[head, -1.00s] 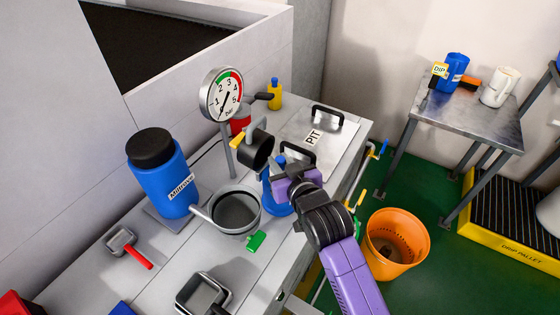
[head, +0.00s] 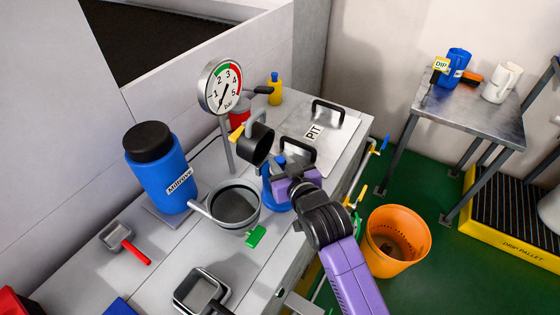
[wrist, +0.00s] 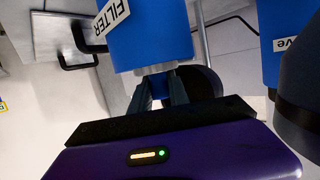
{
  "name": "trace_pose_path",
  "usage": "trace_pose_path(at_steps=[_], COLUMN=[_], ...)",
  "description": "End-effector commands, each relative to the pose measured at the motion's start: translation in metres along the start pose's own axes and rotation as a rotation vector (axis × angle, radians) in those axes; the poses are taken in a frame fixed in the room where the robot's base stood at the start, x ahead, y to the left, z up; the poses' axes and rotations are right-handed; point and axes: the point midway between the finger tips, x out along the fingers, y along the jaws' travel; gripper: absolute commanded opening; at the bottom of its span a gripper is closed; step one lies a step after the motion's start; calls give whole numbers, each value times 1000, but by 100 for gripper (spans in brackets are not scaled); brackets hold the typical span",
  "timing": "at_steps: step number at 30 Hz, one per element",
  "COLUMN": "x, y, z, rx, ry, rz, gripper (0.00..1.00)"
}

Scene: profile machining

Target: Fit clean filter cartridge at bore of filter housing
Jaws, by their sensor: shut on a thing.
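The filter housing (head: 276,197) is a blue upright body on the bench, partly behind my gripper. The upside-down wrist view shows its blue side with a FILTER label (wrist: 112,18). My gripper (head: 284,178) is at the housing's top, its fingers (wrist: 166,92) shut on the cartridge. Little of the cartridge shows: a narrow grey part (wrist: 155,69) lies between the fingers and the housing's end. It lines up with the housing; how deep it sits in the bore is hidden. A blue tip (head: 281,160) shows just above my gripper in the head view.
A black cup-shaped part (head: 258,147) with a handle is close behind my gripper. A pressure gauge (head: 222,88), a grey pan (head: 238,204) and a blue bottle (head: 163,178) stand left. The PIT lid (head: 340,140) is behind; an orange bin (head: 398,240) is on the floor right.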

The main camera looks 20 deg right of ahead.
Motion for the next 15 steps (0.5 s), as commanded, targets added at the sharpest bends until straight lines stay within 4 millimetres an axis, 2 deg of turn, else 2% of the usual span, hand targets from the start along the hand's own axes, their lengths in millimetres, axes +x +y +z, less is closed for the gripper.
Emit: trace_pose_path(at_steps=[14,15], x=[2,2], y=[0,0], z=[8,8], rx=[0,0], ry=[-1,-2], rz=[0,0], gripper=[0,27])
